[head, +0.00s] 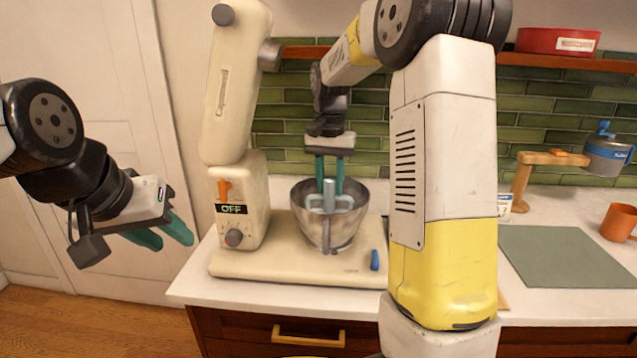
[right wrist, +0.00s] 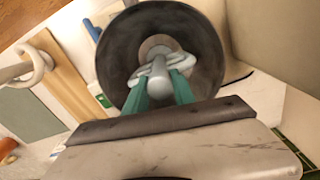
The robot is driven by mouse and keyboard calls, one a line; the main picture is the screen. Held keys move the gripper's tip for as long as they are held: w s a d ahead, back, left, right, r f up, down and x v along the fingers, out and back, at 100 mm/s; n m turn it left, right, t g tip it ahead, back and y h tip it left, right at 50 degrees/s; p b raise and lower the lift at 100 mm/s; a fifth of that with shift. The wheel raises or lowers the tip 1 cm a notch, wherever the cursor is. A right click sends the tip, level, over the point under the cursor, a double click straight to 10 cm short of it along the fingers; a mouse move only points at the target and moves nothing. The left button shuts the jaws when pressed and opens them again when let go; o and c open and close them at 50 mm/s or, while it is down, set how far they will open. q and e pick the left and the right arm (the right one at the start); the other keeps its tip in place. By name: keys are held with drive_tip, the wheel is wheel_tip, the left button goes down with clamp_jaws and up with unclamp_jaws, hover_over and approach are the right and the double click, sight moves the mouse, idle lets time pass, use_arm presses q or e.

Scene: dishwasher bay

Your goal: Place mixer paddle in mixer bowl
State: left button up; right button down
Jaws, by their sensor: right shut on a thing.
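The steel mixer bowl (head: 318,238) sits on the base of the cream stand mixer (head: 238,190), whose head is tilted up. My right gripper (head: 329,186) points down from above the bowl, its green fingers shut on the light grey mixer paddle (head: 329,196). The paddle's shaft stands up between the fingers and its lower part is inside the bowl. In the right wrist view the paddle (right wrist: 158,78) lies over the dark bowl interior (right wrist: 205,52); I cannot tell whether it touches the bottom. My left gripper (head: 170,236) is empty at the left, away from the mixer, its fingers apart.
The raised mixer head stands left of my right gripper. A blue lever (head: 375,260) is on the mixer base. A grey-green mat (head: 566,257), an orange mug (head: 618,222) and a wooden stand (head: 530,180) are on the counter at the right. A red container (head: 557,41) is on the shelf.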

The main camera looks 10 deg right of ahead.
drive_tip(key=c, duration=1)
unclamp_jaws()
drive_tip(key=shift+c, duration=0.2)
wheel_tip(320, 180, up, 11)
drive_tip(key=s+r+n+t+y, duration=0.2)
drive_tip(key=s+n+t, duration=0.1)
drive_tip(key=s, duration=1)
drive_tip(key=s+a+f+n+t, duration=0.2)
drive_tip(key=s+f, duration=0.5)
drive_tip(key=s, duration=0.4)
drive_tip(key=shift+s+a+f+n+t, duration=0.15)
drive_tip(key=shift+s+n+t, duration=0.15)
drive_tip(key=shift+t, duration=0.3)
